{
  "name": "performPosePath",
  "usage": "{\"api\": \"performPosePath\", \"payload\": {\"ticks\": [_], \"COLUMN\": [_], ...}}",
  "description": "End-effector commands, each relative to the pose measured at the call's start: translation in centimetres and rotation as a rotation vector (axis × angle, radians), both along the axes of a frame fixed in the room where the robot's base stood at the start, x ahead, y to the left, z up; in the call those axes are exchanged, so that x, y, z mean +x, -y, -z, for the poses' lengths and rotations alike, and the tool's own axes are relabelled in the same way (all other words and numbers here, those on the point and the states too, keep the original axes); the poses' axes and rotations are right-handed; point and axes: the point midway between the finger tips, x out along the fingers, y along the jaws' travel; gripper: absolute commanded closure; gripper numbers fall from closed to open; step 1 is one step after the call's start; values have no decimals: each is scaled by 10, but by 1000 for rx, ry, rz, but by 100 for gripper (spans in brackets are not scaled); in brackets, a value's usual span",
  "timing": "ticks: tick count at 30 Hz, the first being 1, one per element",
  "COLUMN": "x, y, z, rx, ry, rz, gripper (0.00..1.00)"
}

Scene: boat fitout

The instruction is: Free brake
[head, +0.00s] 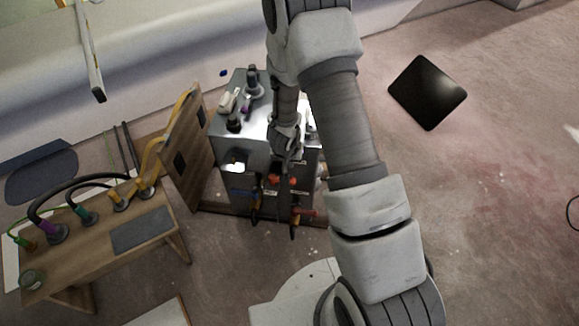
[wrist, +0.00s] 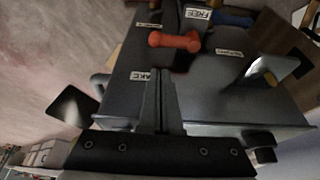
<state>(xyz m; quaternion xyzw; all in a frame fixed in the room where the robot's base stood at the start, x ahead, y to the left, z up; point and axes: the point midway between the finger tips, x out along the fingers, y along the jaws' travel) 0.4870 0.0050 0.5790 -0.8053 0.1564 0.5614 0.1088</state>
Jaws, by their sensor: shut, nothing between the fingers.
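A grey metal cabinet (head: 262,150) stands on the floor, with handles and small white labels on its front. In the wrist view, an orange-red handle (wrist: 175,41) lies just beyond the tips of my gripper (wrist: 162,72). A label reading "FREE" (wrist: 197,14) is beyond this handle. A label ending in "AKE" (wrist: 150,75) is beside my fingers, partly covered. In the head view, my gripper (head: 284,172) hangs at the cabinet's front, shut and empty. I cannot tell whether the fingertips touch the handle.
A blue handle (wrist: 232,18) is near the orange-red one. Another red handle (head: 304,211) is low on the cabinet. A wooden bench (head: 92,255) with hoses stands left, and an upright wooden board (head: 186,150) is beside the cabinet. Floor is open at right, around a black panel (head: 427,92).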

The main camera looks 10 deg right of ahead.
Motion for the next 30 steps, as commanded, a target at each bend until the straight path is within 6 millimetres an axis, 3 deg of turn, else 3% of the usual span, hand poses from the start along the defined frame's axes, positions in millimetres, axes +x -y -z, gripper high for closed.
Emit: {"api": "performPosePath", "payload": {"ticks": [6, 13, 30], "x": [12, 24, 27], "y": [6, 10, 11], "z": [44, 74, 81], "rx": [1, 0, -1], "ry": [-2, -1, 0], "rz": [2, 2, 1], "gripper": [100, 100, 100]}}
